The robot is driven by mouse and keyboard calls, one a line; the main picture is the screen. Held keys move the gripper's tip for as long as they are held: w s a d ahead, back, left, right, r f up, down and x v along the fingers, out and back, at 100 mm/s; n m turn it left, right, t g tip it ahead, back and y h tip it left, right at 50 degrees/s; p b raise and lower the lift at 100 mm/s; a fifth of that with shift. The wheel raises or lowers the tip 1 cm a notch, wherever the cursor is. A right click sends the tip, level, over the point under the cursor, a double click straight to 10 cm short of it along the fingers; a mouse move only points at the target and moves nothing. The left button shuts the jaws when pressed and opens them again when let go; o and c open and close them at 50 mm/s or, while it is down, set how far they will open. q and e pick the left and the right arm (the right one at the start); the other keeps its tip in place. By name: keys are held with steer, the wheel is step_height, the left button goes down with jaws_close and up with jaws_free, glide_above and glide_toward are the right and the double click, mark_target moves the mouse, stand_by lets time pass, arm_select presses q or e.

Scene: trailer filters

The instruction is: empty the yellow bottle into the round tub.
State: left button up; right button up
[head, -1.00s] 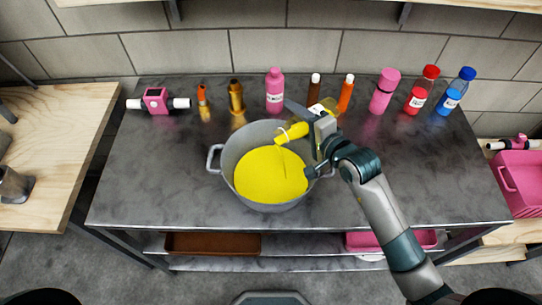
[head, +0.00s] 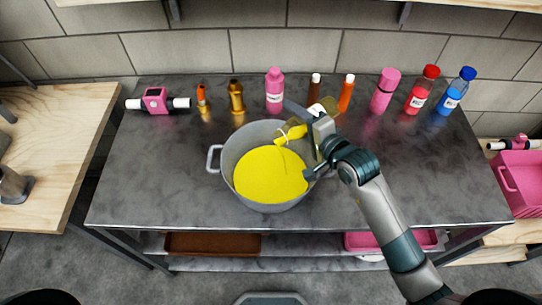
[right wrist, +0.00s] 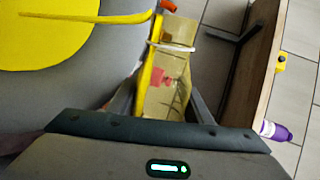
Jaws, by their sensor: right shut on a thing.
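The yellow bottle (head: 294,132) is tilted with its mouth over the round tub (head: 231,148). In the right wrist view the bottle (right wrist: 170,70) is mostly see-through, with yellow liquid along one side. A thin yellow stream (right wrist: 85,18) leaves its mouth and falls into the tub. The grey tub, with side handles, holds a wide pool of yellow liquid (head: 268,180). My right gripper (head: 310,140) is shut on the bottle beside the tub's right rim; its fingers partly hide the bottle. My left gripper is out of view.
Several bottles stand along the back of the metal table (head: 150,190), including a pink one (head: 275,92), a red one (head: 420,92) and a blue one (head: 456,92). A pink-and-white fitting (head: 157,101) lies back left. The table's left front is clear.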

mark_target(290, 120)
stand_by(0.3)
steer(key=shift+s+a+r+n, duration=0.1)
steer(key=shift+a+r+n, duration=0.1)
steer(key=shift+r+n, duration=0.5)
stand_by(0.8)
steer(key=shift+s+a+f+n+h, duration=0.1)
steer(key=shift+f+n+h, duration=0.1)
steer(key=shift+n+h, duration=0.15)
steer(key=shift+s+a+f+n+t+p, duration=0.15)
steer(key=shift+n+t+p, duration=0.15)
steer(key=shift+n+t, duration=0.2)
stand_by(0.5)
steer(key=shift+r, duration=0.2)
steer(key=shift+s+a+r+n+t+h+p, duration=0.15)
steer(key=shift+s+a+r+n+h+p, duration=0.2)
steer(key=shift+n+p, duration=0.65)
steer(key=shift+s+a+r+n+t+h+p, duration=0.15)
steer(key=shift+a+r+n+p, duration=0.3)
steer(key=shift+p, duration=1.05)
steer(key=shift+w+d, duration=0.1)
steer(key=shift+d, duration=0.05)
stand_by(0.8)
